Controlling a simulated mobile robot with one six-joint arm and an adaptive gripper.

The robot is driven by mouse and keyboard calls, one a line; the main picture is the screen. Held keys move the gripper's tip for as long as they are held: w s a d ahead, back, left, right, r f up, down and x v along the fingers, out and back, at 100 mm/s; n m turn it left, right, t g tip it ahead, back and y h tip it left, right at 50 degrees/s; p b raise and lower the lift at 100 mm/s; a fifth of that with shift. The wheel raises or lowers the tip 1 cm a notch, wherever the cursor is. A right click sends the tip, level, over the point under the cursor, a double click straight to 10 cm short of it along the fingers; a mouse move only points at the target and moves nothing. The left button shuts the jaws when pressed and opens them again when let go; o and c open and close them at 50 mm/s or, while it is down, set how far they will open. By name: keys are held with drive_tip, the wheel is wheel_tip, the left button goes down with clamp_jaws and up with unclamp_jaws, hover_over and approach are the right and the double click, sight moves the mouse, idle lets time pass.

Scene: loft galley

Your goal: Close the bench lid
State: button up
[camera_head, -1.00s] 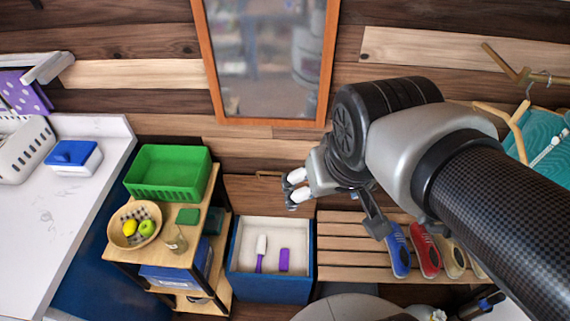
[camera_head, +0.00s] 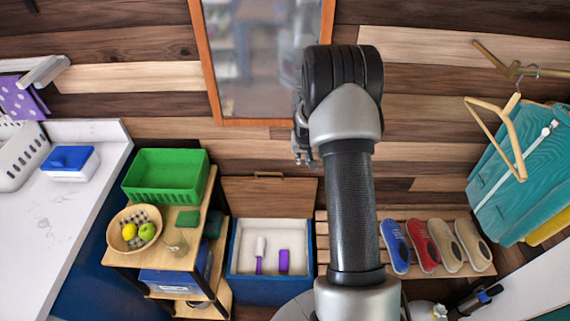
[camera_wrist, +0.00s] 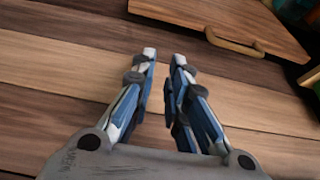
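The bench is a blue box (camera_head: 270,290) with a pale inside, low in the middle of the head view. Its brown wooden lid (camera_head: 268,200) stands raised at the back against the wall, with a handle (camera_head: 268,174) along its top edge. In the wrist view the lid (camera_wrist: 205,12) and its handle (camera_wrist: 236,42) show at the top. My gripper (camera_head: 300,152) is above and right of the lid, near the wall, partly hidden by my arm. In the wrist view its fingertips (camera_wrist: 164,58) are a small gap apart with nothing between them.
A purple brush (camera_head: 260,258) and a purple item (camera_head: 283,260) lie inside the bench. A shelf cart with a green bin (camera_head: 165,177) stands left. A slatted rack (camera_head: 350,215) with several shoes stands right. Hangers with teal clothes (camera_head: 520,165) hang far right.

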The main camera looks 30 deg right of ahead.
drive_tip(key=b+x, duration=0.1)
drive_tip(key=x, duration=0.7)
drive_tip(key=b+x, duration=0.1)
drive_tip(key=x, duration=0.4)
drive_tip(key=shift+s+f+b, duration=0.15)
drive_tip(key=shift+s+b, duration=0.15)
drive_tip(key=shift+b, duration=0.05)
clamp_jaws()
drive_tip(key=shift+s+a, duration=0.1)
drive_tip(key=shift+a, duration=0.1)
